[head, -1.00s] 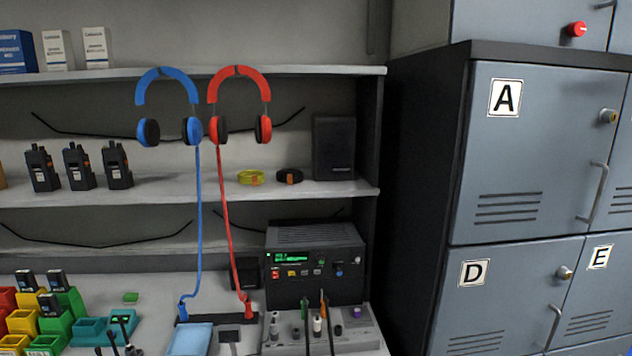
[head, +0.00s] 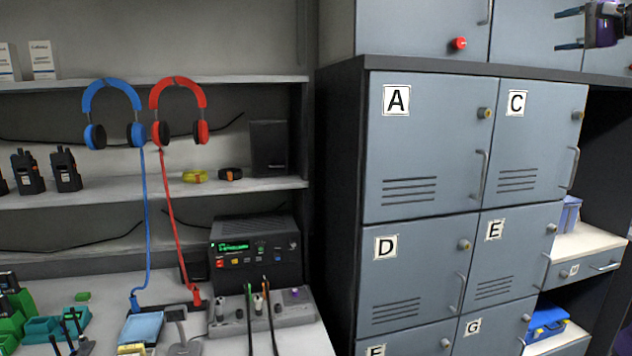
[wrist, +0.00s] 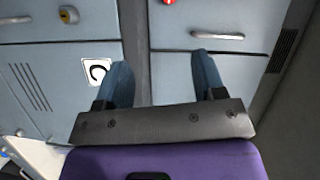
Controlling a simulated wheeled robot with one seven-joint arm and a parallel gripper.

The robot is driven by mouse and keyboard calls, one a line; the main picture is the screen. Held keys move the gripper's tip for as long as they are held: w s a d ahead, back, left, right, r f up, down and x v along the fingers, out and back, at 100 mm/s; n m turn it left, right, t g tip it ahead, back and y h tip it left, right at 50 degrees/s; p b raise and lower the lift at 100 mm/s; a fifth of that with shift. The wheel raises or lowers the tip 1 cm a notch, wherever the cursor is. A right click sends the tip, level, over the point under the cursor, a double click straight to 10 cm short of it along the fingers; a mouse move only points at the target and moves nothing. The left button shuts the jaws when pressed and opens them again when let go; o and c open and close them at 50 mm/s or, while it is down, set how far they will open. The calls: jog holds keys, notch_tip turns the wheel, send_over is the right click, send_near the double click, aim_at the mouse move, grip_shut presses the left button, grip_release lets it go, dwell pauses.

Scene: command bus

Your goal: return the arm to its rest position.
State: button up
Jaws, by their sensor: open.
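My gripper (head: 570,30) shows at the top right of the head view, in front of the upper lockers, with its two fingers apart and pointing left. In the wrist view my gripper (wrist: 160,85) has two blue-grey fingers spread wide with nothing between them. Behind the fingers are grey locker doors, with the C label (wrist: 97,72) beside the left finger. The fingers look clear of the doors, though the distance is hard to tell. The rest of my arm is mostly out of the head view.
A block of grey lockers (head: 420,150) fills the middle, with a red knob (head: 459,43) above. Left are shelves with blue headphones (head: 112,110), red headphones (head: 178,110) and a radio unit (head: 255,255) on the worktop. An open shelf bay (head: 590,245) is at right.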

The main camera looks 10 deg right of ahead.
jog(key=w+a+f+n+g, duration=0.1)
jog(key=a+f+g, duration=0.15)
jog(key=a, duration=0.65)
jog(key=w+a+f+n+g, duration=0.15)
jog(key=a+f, duration=0.25)
jog(key=a, duration=0.5)
jog(key=s+a+f+n+g+h, duration=0.1)
jog(key=s+a+f+g, duration=0.15)
jog(key=a, duration=0.35)
jog(key=s+a+f+g+h, duration=0.1)
jog(key=s+a+f, duration=0.1)
jog(key=a+f, duration=0.35)
jog(key=s+a+f+n+g+h, duration=0.1)
jog(key=s+a+f+n, duration=0.1)
jog(key=s+a+f, duration=0.2)
jog(key=s+a+f+n+g+h, duration=0.1)
jog(key=s+a+f+n+h, duration=0.1)
jog(key=s+a+f, duration=0.3)
jog(key=s+a+f+n+g+h, duration=0.1)
jog(key=s+a+f+n, duration=0.3)
jog(key=s+f, duration=0.6)
jog(key=s, duration=0.4)
jog(key=shift+s+a+f+h, duration=0.15)
jog(key=shift+s+f+h, duration=0.15)
jog(key=shift+s+f, duration=0.1)
